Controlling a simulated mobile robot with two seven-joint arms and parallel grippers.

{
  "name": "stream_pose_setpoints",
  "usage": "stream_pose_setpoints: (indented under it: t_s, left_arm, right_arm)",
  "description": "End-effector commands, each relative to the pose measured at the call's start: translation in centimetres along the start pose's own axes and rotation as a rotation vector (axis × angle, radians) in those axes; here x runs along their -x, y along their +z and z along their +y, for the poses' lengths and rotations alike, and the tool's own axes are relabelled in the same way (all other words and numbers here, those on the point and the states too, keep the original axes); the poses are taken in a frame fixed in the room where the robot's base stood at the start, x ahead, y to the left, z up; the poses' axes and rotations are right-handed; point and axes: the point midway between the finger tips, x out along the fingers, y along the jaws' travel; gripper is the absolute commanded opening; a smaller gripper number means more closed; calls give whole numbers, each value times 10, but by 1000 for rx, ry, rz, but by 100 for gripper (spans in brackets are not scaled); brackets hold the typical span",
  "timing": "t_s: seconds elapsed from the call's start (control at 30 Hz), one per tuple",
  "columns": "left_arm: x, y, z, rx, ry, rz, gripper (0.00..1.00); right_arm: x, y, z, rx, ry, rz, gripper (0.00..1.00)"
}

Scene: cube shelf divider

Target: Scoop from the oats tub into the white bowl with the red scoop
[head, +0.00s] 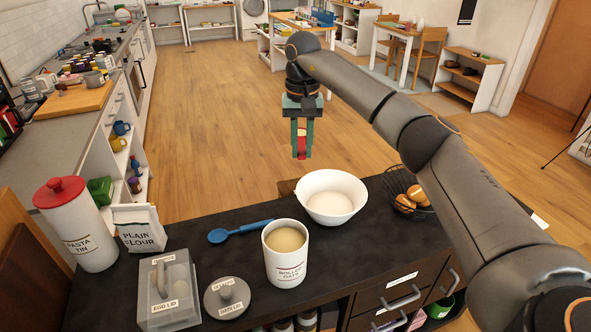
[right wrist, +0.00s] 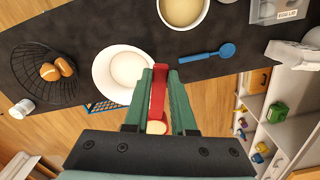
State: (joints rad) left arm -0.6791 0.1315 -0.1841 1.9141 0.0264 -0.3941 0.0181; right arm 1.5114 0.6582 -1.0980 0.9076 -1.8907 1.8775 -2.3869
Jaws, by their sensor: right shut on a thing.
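My right gripper (head: 301,152) is shut on the red scoop (head: 301,141), held in the air beyond the far edge of the dark counter, behind the white bowl (head: 343,203). In the right wrist view the scoop (right wrist: 158,92) lies between the green fingers, with a pale patch at its lower end; I cannot tell what that is. The oats tub (head: 285,268), white and labelled "rolled oats", stands open, with beige oats near its rim. The bowl is upright, right of and behind the tub; its inside looks pale. My left gripper is not in view.
A blue spoon (head: 240,231) lies left of the tub. A lidded egg box (head: 169,290), a grey lid (head: 227,298), plain flour (head: 139,229) and a pasta tin (head: 77,229) stand further left. A wire basket with eggs (head: 410,200) is right of the bowl.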

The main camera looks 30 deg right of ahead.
Motion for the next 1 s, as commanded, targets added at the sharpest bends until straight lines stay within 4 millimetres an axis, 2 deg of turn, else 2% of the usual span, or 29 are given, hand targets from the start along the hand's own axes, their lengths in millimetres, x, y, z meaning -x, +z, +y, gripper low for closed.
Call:
stream_pose_setpoints:
  t_s: [0.03,0.2,0.4,0.63,1.0]
  left_arm:
    - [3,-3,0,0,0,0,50]
    - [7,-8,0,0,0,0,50]
    - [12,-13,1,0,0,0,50]
    - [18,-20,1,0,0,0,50]
    - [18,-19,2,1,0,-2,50]
  right_arm:
    - [8,-8,3,-22,-3,-1,0]
    - [19,-31,19,-85,-2,-2,0]
    - [25,-48,38,-144,-1,-1,0]
    - [25,-56,65,-212,0,0,0]
    - [19,-56,71,-226,-15,17,0]
